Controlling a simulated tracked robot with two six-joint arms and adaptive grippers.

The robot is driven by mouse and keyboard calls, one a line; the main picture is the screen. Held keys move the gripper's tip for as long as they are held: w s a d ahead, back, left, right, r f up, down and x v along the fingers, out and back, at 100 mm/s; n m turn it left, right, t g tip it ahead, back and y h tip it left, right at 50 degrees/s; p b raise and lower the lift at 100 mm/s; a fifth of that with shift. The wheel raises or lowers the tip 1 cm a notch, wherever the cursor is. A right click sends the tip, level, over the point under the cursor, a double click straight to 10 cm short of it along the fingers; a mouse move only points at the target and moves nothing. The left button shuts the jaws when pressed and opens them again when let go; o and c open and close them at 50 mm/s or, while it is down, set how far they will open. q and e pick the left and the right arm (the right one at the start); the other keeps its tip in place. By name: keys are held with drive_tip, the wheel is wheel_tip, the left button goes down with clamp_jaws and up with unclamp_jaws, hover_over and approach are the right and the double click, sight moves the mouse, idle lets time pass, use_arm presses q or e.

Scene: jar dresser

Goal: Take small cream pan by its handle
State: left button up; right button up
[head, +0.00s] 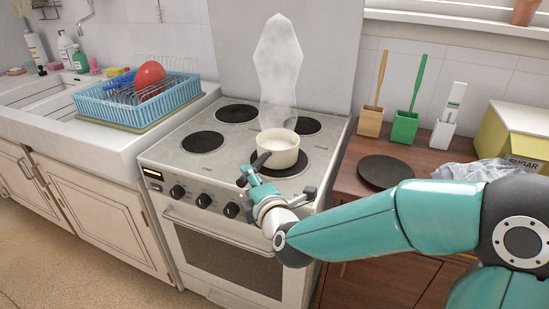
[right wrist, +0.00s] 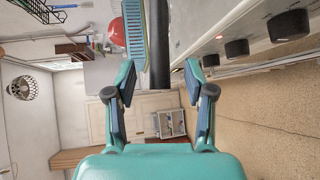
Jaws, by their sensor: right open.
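The small cream pan (head: 278,152) stands upright on the front right burner of the stove, with pale steam above it. Its dark handle (head: 260,160) points toward the front left edge of the stove. My right gripper (head: 264,183) is open at the stove's front edge, close to the handle. In the right wrist view, the handle (right wrist: 159,45) comes in from the top, and its end lies between the two open fingers (right wrist: 159,70) with gaps on both sides. The pan's body is not visible in that view. My left gripper is not in view.
Stove knobs (head: 203,200) line the front panel near my right gripper. A blue dish rack (head: 135,108) with a red item stands left of the stove. A dark round board (head: 383,171) and brush holders (head: 405,128) are on the wooden counter to the right.

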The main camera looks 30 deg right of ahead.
drive_tip(key=shift+x, duration=1.6)
drive_tip(key=shift+c, duration=0.4)
clamp_jaws()
